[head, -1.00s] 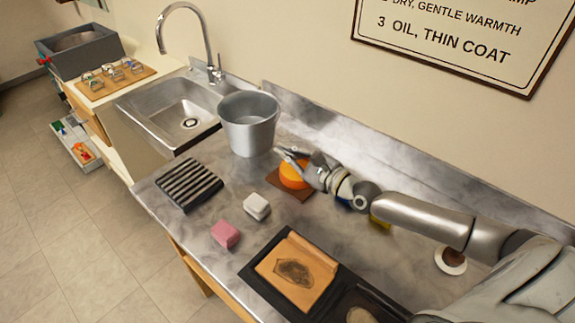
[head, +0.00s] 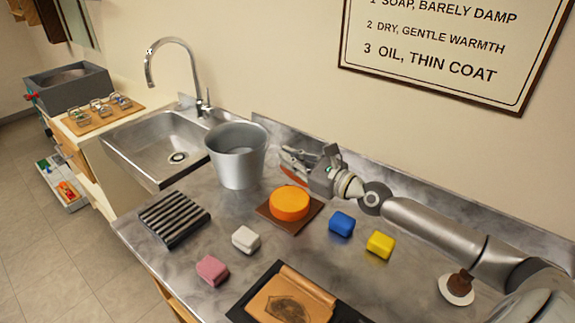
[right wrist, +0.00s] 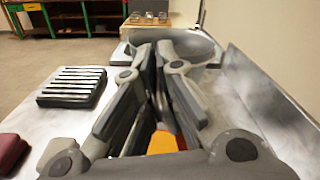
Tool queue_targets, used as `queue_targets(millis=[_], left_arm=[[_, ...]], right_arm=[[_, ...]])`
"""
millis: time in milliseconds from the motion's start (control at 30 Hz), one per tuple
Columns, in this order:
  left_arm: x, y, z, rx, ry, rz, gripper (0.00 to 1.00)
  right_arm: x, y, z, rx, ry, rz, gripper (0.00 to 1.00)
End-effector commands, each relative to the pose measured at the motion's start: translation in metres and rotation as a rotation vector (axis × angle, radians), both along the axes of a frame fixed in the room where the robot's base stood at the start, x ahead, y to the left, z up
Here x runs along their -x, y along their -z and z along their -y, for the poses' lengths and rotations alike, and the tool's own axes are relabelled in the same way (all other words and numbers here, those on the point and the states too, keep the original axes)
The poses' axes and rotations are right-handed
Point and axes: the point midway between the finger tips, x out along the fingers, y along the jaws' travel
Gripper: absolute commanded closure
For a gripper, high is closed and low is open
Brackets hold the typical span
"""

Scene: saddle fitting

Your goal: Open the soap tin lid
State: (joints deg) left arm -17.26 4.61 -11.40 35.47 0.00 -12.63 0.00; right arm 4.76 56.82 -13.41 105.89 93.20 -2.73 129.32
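The soap tin (head: 289,203) is a round orange tin lying flat on a brown square mat (head: 263,216). I cannot tell whether its lid is on. My right gripper (head: 283,160) is above and behind the tin, apart from it, fingers pointing left. A reddish patch shows under its fingers, too small to identify. In the right wrist view, the gripper's fingers (right wrist: 156,55) come close together, and I cannot tell whether they touch. A piece of the orange tin (right wrist: 162,142) shows between the finger links. My left gripper is not in view.
A metal bucket (head: 236,160) stands left of the tin. Blue (head: 342,223) and yellow (head: 380,244) blocks lie to its right, white (head: 245,239) and pink (head: 212,270) blocks to its front left. A striped rack (head: 174,218) lies farther left, and a black-framed board (head: 288,301) in front.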

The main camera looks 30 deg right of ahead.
Motion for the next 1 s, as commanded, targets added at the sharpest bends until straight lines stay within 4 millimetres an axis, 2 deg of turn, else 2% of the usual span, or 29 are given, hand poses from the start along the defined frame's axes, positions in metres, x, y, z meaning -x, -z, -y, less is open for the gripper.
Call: queue_targets(millis=[567,1000], left_arm=[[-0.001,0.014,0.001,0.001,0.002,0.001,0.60],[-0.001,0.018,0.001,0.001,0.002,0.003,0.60]], right_arm=[[-0.007,-0.006,0.018,-0.119,0.003,-0.049,1.00],[-0.016,-0.012,0.039,-0.274,0.003,-0.113,1.00]])
